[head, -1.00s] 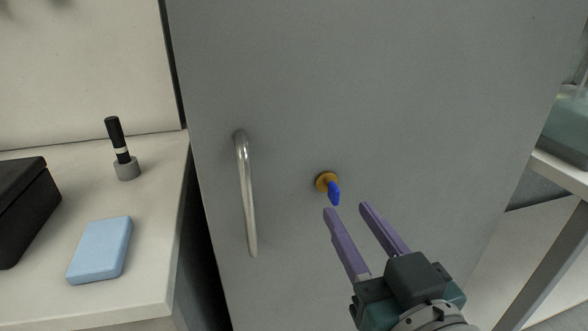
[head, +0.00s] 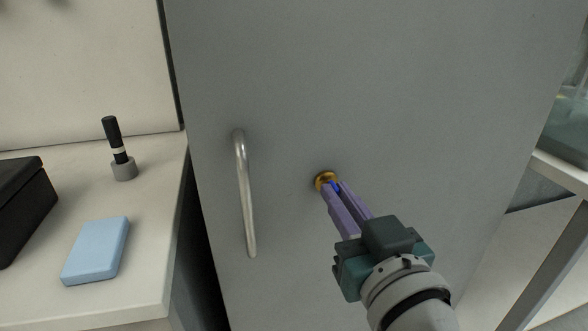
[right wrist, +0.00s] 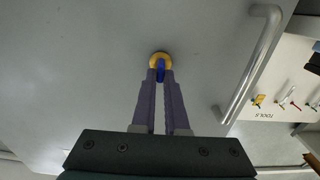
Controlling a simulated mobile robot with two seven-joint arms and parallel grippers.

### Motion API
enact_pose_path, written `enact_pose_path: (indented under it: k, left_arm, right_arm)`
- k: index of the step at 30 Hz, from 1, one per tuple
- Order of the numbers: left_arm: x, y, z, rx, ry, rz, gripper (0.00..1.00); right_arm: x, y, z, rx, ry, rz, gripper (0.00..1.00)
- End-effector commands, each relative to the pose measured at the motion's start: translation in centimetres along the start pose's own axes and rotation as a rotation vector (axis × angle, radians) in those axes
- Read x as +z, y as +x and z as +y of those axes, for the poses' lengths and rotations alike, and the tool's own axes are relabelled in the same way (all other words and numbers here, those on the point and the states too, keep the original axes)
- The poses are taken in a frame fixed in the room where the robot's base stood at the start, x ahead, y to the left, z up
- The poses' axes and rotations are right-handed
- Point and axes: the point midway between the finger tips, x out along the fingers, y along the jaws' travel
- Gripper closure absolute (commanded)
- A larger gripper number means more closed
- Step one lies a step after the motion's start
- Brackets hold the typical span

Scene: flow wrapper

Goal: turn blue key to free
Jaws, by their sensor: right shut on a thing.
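The blue key (head: 336,187) sits in a round brass lock (head: 323,178) on the grey door (head: 400,110). In the right wrist view the key (right wrist: 160,72) shows between my fingertips, with the brass lock (right wrist: 160,58) just beyond. My right gripper (head: 334,191) is shut on the key, its purple fingers on either side of it. The fingers hide most of the key in the head view, so its exact angle is hard to tell. My left gripper is in neither view.
A metal bar handle (head: 245,195) is on the door, left of the lock. A counter (head: 145,215) at left holds a light blue block (head: 96,250), a black-handled tool in a grey holder (head: 123,168) and a black box (head: 22,205). The door face around the lock is clear.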

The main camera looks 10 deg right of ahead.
Motion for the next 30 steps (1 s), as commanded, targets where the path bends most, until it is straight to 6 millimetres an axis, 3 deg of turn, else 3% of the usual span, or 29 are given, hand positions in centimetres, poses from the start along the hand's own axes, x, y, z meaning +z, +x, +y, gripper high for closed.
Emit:
enact_pose_path:
  k: [20, 30]
  left_arm:
    - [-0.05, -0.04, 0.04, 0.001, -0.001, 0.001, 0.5]
    - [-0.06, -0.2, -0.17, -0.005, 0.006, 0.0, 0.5]
  right_arm:
    - [0.01, -0.01, 0.03, 0.0, 0.034, 0.0, 1.0]
    - [0.01, -0.01, 0.16, -0.001, 0.251, -0.001, 1.0]
